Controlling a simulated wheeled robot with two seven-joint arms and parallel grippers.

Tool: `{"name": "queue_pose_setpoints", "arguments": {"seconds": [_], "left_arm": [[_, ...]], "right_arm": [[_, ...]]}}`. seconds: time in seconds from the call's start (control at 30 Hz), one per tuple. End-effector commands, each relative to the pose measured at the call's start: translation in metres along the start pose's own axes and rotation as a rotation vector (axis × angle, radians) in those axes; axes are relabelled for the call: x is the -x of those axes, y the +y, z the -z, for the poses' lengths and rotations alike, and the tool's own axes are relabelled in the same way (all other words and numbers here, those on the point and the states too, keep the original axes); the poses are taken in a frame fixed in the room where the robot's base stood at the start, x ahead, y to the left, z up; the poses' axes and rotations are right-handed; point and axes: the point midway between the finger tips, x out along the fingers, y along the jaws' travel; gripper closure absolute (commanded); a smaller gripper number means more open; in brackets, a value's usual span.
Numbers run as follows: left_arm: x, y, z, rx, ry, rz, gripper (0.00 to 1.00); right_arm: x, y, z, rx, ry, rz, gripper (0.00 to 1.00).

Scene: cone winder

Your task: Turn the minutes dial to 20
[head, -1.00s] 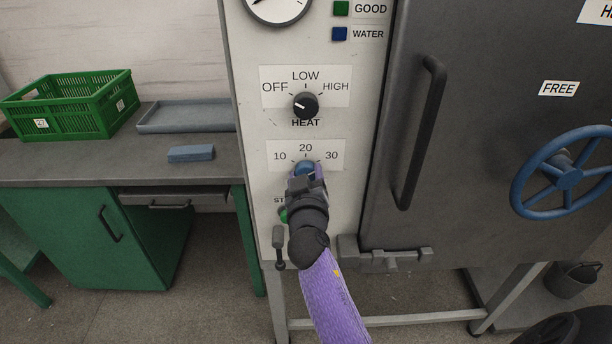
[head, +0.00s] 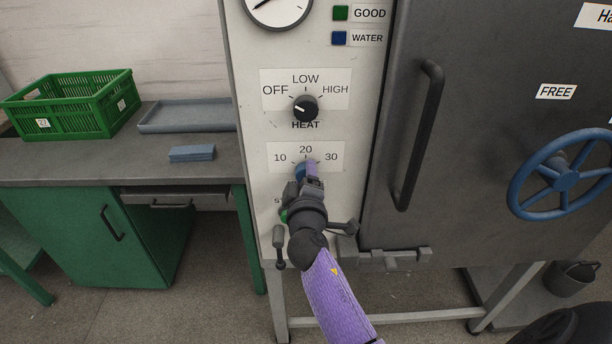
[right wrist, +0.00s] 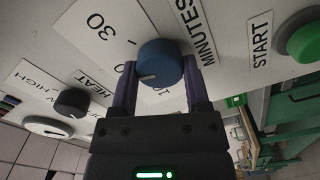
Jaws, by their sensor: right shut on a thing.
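The minutes dial is a blue round knob (head: 299,173) on the white panel, below the marks 10, 20 and 30. My right gripper (head: 306,172) reaches it from below and covers much of it in the head view. In the right wrist view the purple fingers of this gripper (right wrist: 160,82) are shut on the two sides of the blue knob (right wrist: 163,58). The 20 label is partly hidden by a finger there. My left gripper is out of view.
The black heat knob (head: 305,108) sits above the dial. A green START button (right wrist: 301,42) is near the dial. The dark door's handle (head: 418,135) and blue handwheel (head: 562,176) are to the right. A green crate (head: 75,108) stands on the bench at left.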

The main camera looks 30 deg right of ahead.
Motion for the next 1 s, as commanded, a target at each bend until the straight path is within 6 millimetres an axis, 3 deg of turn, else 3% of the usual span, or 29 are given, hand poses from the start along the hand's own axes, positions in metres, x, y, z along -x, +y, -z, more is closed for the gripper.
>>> {"name": "queue_pose_setpoints", "arguments": {"seconds": [0.4, 1.0], "left_arm": [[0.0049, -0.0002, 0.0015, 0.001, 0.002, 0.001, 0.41], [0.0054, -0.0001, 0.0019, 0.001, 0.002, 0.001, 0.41]], "right_arm": [[0.0001, 0.0, 0.0008, 0.209, 0.002, 0.0, 0.99], [0.0002, -0.0007, 0.0006, 0.252, 0.003, 0.0, 0.99]]}}
